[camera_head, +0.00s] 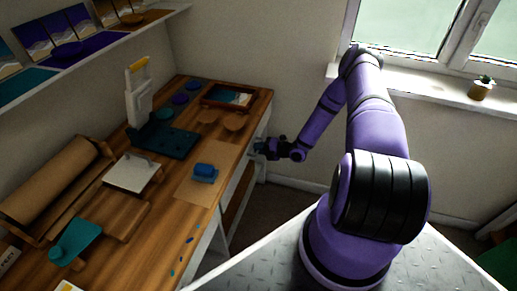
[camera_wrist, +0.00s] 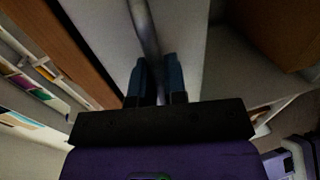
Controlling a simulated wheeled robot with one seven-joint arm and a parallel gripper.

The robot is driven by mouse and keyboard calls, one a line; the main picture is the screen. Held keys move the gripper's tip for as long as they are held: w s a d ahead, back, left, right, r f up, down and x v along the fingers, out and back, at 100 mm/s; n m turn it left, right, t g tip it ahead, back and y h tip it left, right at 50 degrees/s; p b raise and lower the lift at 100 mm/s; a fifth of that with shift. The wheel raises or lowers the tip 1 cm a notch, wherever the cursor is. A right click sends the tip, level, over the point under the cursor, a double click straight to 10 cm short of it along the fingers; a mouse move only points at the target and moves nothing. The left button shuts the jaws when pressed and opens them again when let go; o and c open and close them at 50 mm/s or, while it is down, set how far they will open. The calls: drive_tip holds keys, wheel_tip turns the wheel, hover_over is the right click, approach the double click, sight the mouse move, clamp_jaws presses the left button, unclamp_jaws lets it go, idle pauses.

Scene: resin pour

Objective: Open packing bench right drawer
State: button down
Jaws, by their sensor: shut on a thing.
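The packing bench (camera_head: 165,215) has a wooden top and a pale front. The right drawer's pale front (camera_wrist: 105,35) fills the upper middle of the wrist view, with a grey metal bar handle (camera_wrist: 143,25) across it. My gripper (camera_wrist: 157,80) has its two dark blue fingers on either side of the handle, shut on it. In the head view my gripper (camera_head: 263,149) is at the bench's front, near its far right end. My arm hides part of that spot. I cannot tell how far the drawer stands out.
On the bench lie a brown sheet (camera_head: 212,165) with a blue block (camera_head: 204,171), a teal-based press (camera_head: 160,137), a paper roll (camera_head: 55,185) and a framed tray (camera_head: 229,97). A windowsill with a potted plant (camera_head: 481,88) is at right. Floor shows between bench and base.

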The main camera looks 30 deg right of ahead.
drive_tip(key=f+v, duration=0.2)
drive_tip(key=v, duration=0.9)
drive_tip(key=s+f+v, duration=0.1)
drive_tip(key=f+v, duration=0.1)
drive_tip(key=v, duration=0.8)
drive_tip(key=shift+s+d+f, duration=0.25)
drive_tip(key=shift+d, duration=0.25)
drive_tip(key=c, duration=1.2)
unclamp_jaws()
drive_tip(key=v, duration=1)
drive_tip(key=shift+s+d, duration=0.25)
drive_tip(key=shift+s, duration=0.05)
drive_tip(key=shift+r, duration=0.1)
